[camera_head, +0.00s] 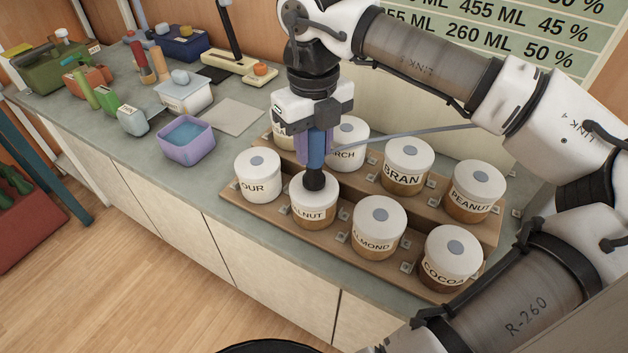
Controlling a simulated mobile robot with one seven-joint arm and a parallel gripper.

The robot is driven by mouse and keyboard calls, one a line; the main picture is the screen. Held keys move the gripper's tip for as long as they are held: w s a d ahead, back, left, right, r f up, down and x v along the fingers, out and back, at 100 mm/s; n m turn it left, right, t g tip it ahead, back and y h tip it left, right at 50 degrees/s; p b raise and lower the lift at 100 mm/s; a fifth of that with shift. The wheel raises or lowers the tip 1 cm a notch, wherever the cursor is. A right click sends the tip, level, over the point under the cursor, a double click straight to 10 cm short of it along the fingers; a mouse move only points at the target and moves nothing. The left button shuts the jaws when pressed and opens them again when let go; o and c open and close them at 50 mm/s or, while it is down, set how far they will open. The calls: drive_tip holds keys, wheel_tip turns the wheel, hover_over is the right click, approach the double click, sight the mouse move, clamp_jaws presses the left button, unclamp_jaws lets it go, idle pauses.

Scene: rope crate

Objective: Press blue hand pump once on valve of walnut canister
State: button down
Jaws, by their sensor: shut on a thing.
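My gripper (316,138) points down and is shut on the blue hand pump (317,150), holding it upright. The pump's black lower end (314,180) is over the middle of the lid of the walnut canister (313,212) and appears to touch it. The canister stands in the front row, with a white lid and a label partly reading "LNUT". Its valve is hidden under the pump's black end. I cannot tell how far the pump is pressed.
A wooden stepped rack (340,238) holds several labelled canisters, with the flour canister (258,175) left of walnut and the almond canister (379,228) right. A purple basin (186,142) stands left. A grey mat (233,116) lies bare. My arm spans the right side.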

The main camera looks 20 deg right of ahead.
drive_tip(key=shift+f+b, duration=0.45)
drive_tip(key=shift+f, duration=0.05)
idle(0.7)
idle(0.4)
drive_tip(key=shift+r+p, duration=2.2)
drive_tip(key=shift+r, duration=1.4)
drive_tip(key=shift+f, duration=0.1)
